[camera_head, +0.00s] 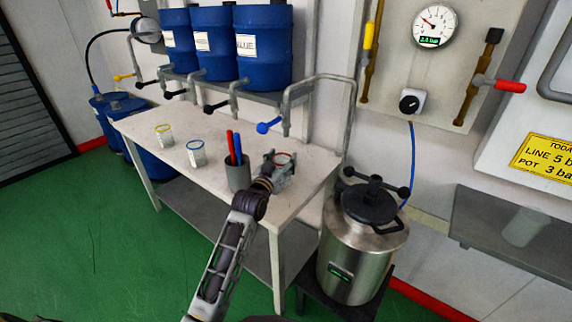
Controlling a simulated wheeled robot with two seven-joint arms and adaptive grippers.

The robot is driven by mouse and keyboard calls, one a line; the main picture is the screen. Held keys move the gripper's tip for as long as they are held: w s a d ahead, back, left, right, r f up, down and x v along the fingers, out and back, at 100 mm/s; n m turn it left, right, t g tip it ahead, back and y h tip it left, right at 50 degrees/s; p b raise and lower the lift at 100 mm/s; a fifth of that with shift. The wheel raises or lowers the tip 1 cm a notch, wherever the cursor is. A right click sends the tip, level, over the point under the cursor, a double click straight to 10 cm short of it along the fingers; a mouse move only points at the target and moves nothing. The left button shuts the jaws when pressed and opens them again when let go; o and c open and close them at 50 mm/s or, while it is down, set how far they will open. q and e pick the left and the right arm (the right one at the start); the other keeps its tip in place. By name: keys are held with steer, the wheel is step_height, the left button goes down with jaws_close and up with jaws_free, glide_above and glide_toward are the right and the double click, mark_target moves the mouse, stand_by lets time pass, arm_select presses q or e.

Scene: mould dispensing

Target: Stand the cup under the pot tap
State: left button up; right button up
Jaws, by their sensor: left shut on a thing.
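My left gripper (275,165) reaches over the right end of the white table (215,125). It is shut on a clear cup with a red rim (286,158), which looks upright; fingers hide part of it. I cannot tell whether its base touches the table. I cannot tell which tap is the pot tap. A steel pressure pot (362,245) with a black clamped lid stands lower, to the right of the table. My right gripper is not in view.
A grey holder (238,173) with red and blue pens stands just left of the gripper. Yellow-rimmed (165,135) and blue-rimmed (196,153) cups stand farther left. Blue drums (264,45) line the back. A pale cup (525,227) stands on a grey shelf (480,228) at right.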

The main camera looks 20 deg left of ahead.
mark_target(285, 157)
arm_select(q)
steer(key=shift+w+d, duration=0.15)
steer(key=shift+w, duration=1.8)
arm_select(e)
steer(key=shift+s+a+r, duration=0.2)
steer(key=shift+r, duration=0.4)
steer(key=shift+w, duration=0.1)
arm_select(q)
steer(key=shift+f+b, duration=0.25)
steer(key=shift+b, duration=0.1)
step_height(285, 157, down, 2)
steer(key=shift+f+b, duration=0.25)
steer(key=shift+b, duration=0.2)
steer(key=shift+f, duration=0.25)
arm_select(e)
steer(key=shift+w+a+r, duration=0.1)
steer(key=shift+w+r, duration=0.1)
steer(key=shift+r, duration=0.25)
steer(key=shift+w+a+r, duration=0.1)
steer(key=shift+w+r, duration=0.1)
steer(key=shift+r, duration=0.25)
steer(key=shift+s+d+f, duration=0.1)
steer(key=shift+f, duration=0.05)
arm_select(q)
steer(key=o, duration=0.9)
steer(key=shift+f, duration=0.1)
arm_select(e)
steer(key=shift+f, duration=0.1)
